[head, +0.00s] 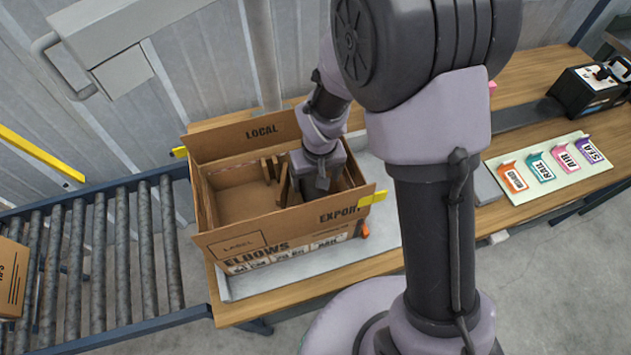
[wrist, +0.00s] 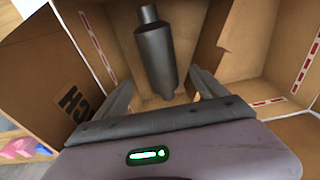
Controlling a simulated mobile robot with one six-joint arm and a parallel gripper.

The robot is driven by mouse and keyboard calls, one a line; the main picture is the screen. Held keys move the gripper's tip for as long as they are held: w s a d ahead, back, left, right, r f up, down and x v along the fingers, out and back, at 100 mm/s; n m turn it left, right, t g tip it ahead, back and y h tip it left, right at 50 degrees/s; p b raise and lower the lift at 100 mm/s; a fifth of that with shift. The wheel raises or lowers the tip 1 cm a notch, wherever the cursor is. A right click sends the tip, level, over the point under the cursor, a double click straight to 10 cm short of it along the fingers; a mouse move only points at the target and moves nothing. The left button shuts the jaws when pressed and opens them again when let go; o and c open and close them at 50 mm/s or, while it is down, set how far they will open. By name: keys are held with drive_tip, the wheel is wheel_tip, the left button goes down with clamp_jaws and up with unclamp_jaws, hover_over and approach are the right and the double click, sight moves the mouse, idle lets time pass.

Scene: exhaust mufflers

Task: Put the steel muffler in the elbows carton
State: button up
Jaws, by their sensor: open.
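The elbows carton (head: 225,243) stands open on the bench, with ELBOWS printed on its front. It also shows in the wrist view (wrist: 290,135). The grey steel muffler (wrist: 157,52) is inside the carton in the wrist view, with a narrow neck at its top end. I cannot tell whether it rests on the floor of the carton. My gripper (wrist: 160,82) is open, its fingers on either side of the muffler's lower end with visible gaps. In the head view my gripper reaches down into the carton, and its fingers and the muffler are hidden.
Brown cardboard pieces (head: 270,170) stand inside the carton. A roller conveyor (head: 110,255) lies at the left, with another carton (head: 12,280) on it. A board with coloured tags (head: 540,168) and a black device (head: 590,88) are on the bench at the right.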

wheel_tip(320, 180, up, 7)
drive_tip(key=s+p, duration=0.1)
drive_tip(key=p, duration=0.1)
wheel_tip(320, 180, up, 10)
drive_tip(key=m+t, duration=0.1)
drive_tip(key=m, duration=0.1)
hover_over(317, 196)
drive_tip(key=s+d, duration=0.2)
drive_tip(key=d, duration=0.1)
drive_tip(key=s+d+r+m+t, duration=0.1)
drive_tip(key=s+d+r+m, duration=0.1)
drive_tip(key=s+r, duration=0.4)
drive_tip(key=s+d+r+m+t+y, duration=0.1)
drive_tip(key=s+d+r+m+t, duration=0.1)
drive_tip(key=s+r, duration=0.3)
drive_tip(key=s+d+m, duration=0.1)
drive_tip(key=s, duration=0.2)
drive_tip(key=shift+r+m+y, duration=0.3)
drive_tip(key=shift+r, duration=0.05)
